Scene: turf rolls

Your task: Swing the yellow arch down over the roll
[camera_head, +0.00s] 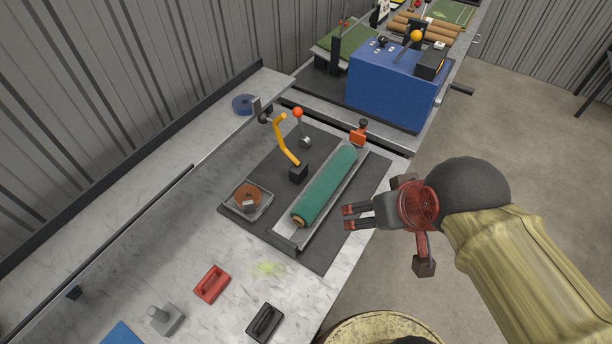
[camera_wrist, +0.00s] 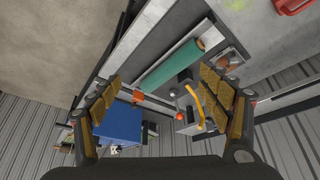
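The green roll (camera_head: 327,187) lies in a pale metal trough on a dark mat; it also shows in the wrist view (camera_wrist: 168,68). The yellow arch (camera_head: 286,142) stands raised at the roll's left side, above a black block (camera_head: 298,173). It is clear of the roll, and it shows in the wrist view (camera_wrist: 206,104). My gripper (camera_head: 347,217) is to the right of the roll, apart from it and from the arch. Its fingers stand wide apart in the wrist view (camera_wrist: 160,78), with nothing between them.
A lever with an orange-red ball (camera_head: 298,112) stands close behind the arch. A tray with a brown tape roll (camera_head: 247,195) is left of the trough. A blue machine (camera_head: 395,85) stands at the back. Red (camera_head: 212,284) and black (camera_head: 265,322) handled tools lie in front.

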